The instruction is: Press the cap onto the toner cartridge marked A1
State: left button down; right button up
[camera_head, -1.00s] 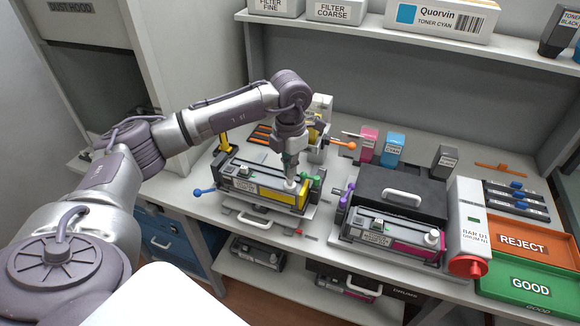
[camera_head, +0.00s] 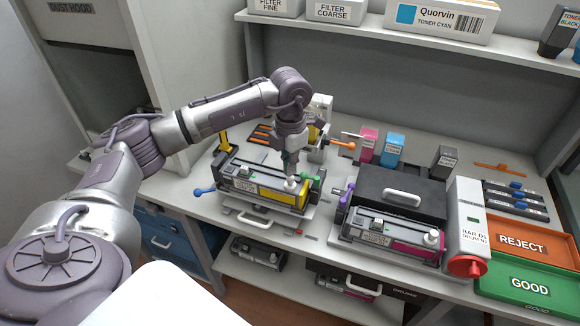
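A toner cartridge with a yellow side panel (camera_head: 262,193) sits in a fixture on the bench, left of centre; its label is too small to read as A1. A white cap (camera_head: 291,183) stands on its right part, under my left gripper (camera_head: 290,170). The gripper points down with its fingertips at or just above the cap; I cannot tell whether they touch it or how far they are apart. A second cartridge with a magenta panel (camera_head: 402,240) sits in a fixture to the right, with a white cap (camera_head: 431,238) at its right end. My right gripper is not in view.
A black case with a pale handle (camera_head: 402,198) stands behind the magenta cartridge. A white unit with a red knob (camera_head: 467,266) is right of it, then the REJECT (camera_head: 522,242) and GOOD (camera_head: 528,285) trays. Magenta (camera_head: 369,144) and cyan (camera_head: 392,148) bottles stand behind.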

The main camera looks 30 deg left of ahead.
pick_arm(q)
jog(key=shift+r+p, duration=1.45)
jog(key=shift+r, duration=1.3)
